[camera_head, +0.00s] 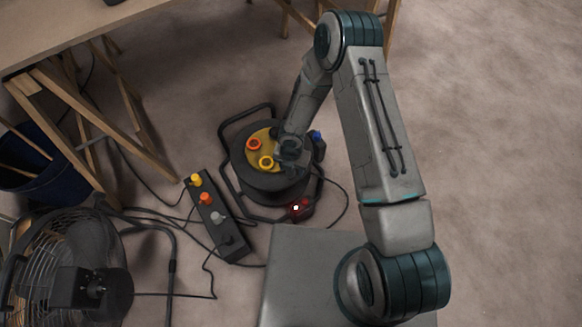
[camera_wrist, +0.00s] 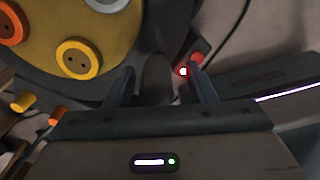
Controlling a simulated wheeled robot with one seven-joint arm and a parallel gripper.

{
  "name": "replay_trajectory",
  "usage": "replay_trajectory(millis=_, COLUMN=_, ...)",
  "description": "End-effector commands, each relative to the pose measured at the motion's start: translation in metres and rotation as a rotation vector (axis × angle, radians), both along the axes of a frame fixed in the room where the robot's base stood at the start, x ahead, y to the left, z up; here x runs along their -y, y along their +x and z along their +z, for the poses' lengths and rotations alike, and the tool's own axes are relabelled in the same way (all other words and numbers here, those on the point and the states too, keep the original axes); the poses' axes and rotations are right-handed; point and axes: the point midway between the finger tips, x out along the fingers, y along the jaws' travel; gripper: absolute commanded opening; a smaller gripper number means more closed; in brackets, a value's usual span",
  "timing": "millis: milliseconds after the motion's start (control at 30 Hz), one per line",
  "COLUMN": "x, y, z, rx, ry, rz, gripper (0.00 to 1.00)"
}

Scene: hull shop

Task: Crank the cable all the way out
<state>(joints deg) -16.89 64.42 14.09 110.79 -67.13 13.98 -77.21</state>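The cable reel (camera_head: 268,185) is a dark drum in a black tubular frame on the floor. Its yellow face (camera_wrist: 30,60) carries orange, yellow and grey round sockets. My gripper (camera_head: 290,152) is over the right part of the reel's top, and my arm hides some of it. In the wrist view, my gripper (camera_wrist: 163,84) has its two fingers apart. A dark rounded piece (camera_wrist: 156,78), perhaps the crank knob, shows between them with a gap on the right; I cannot tell whether it touches the left finger. A cable (camera_head: 343,195) runs on the floor right of the reel.
A power strip (camera_head: 218,222) with coloured plugs and trailing cables lies left of the reel. A fan (camera_head: 75,270) stands at lower left, a blue bin (camera_head: 55,172) behind it. A trestle table (camera_head: 60,30) is at upper left. Floor at right is clear.

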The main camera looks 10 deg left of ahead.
Motion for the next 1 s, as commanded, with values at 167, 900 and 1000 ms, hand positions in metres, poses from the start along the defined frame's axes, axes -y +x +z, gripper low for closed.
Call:
replay_trajectory(millis=167, x=-0.002, y=-0.001, z=0.002, rx=0.000, ry=0.002, rz=0.003, gripper=0.50)
replay_trajectory(millis=900, x=0.000, y=0.000, z=0.131, rx=0.000, ry=0.002, rz=-0.001, gripper=0.50)
replay_trajectory(millis=1000, x=0.000, y=0.000, z=0.137, rx=0.000, ry=0.000, rz=-0.001, gripper=0.50)
